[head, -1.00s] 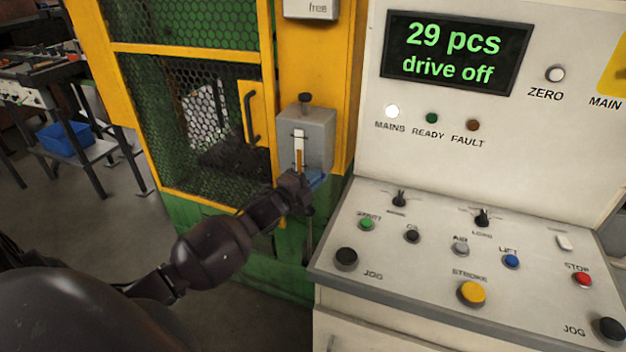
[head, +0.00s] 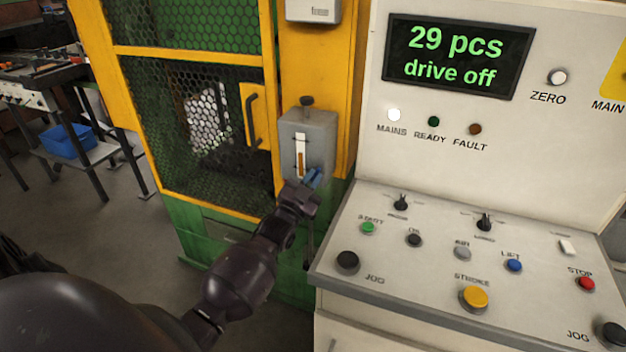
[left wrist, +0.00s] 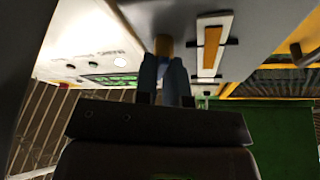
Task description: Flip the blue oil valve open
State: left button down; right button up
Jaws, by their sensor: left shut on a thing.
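The blue oil valve handle (head: 314,176) is at the lower front of the grey oil box, tilted up to the right. My left gripper (head: 303,188) reaches it from below and is shut on it, hiding part of it. In the left wrist view the gripper's fingers (left wrist: 165,78) stand either side of the blue handle, just below a brass-coloured stem (left wrist: 163,44). My right gripper is in neither view.
The grey oil box (head: 318,135) with its sight gauge (head: 300,156) is on the yellow post, beside the mesh guard door (head: 195,130). The control desk (head: 385,235) with buttons stands close on the right. The display reads "29 pcs, drive off".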

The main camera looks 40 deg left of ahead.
pick_arm(q)
jog(key=n+y, duration=0.1)
jog(key=n, duration=0.1)
jog(key=shift+n+y, duration=0.3)
jog(key=shift+n, duration=0.1)
jog(key=shift+a+n+y+p, duration=0.1)
jog(key=shift+n+y+p, duration=0.15)
jog(key=shift+n+y, duration=0.75)
jog(key=shift+a+n+y+p, duration=0.1)
jog(key=shift+n+y+p, duration=0.15)
jog(key=shift+n, duration=1.35)
jog(key=c, duration=1.2)
grip_release()
jog(key=shift+s, duration=0.15)
